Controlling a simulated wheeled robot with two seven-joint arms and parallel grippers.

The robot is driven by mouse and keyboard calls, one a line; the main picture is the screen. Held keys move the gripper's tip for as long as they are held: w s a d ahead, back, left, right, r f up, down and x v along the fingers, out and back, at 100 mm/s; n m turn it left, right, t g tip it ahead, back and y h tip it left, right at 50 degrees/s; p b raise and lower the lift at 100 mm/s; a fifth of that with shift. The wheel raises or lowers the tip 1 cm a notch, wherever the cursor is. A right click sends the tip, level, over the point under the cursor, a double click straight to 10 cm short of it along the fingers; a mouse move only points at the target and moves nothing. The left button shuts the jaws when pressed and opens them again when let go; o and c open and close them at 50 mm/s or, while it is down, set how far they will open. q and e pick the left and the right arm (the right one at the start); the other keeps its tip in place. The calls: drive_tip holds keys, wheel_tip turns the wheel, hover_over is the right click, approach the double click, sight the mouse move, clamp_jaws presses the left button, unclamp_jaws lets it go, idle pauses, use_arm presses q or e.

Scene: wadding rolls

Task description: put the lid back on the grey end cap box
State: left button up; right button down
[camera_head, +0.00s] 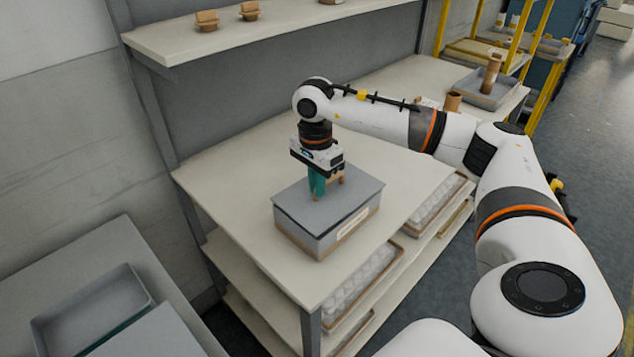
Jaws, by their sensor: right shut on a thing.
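The grey end cap box (326,243) stands on the pale bench, with a light label on its front right side. Its flat grey lid (310,213) lies over the top and covers the opening; I cannot tell whether it is fully seated. My right gripper (318,192) points straight down at the middle of the lid, with teal fingers. It is shut on the lid, at a small brown part that is mostly hidden by the fingers. My left gripper is out of view.
The pale bench (240,165) is clear around the box. A shelf (250,35) with small brown pieces hangs behind. A grey tray (487,92) holding a brown tube stands at the far right. Another grey tray (90,310) lies lower left. White rolls fill crates below the bench.

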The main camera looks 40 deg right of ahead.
drive_tip(key=shift+f+b, duration=0.3)
drive_tip(key=shift+s+a+f, duration=0.15)
drive_tip(key=shift+s+f, duration=0.15)
drive_tip(key=shift+f, duration=0.1)
idle(1.0)
drive_tip(key=c, duration=1.6)
unclamp_jaws()
drive_tip(key=shift+w, duration=0.1)
drive_tip(key=shift+o, duration=1)
drive_tip(key=shift+w, duration=0.2)
drive_tip(key=o, duration=0.5)
drive_tip(key=shift+s+r, duration=0.1)
drive_tip(key=shift+r, duration=0.05)
drive_tip(key=shift+r+p, duration=2.15)
drive_tip(key=shift+r, duration=1.4)
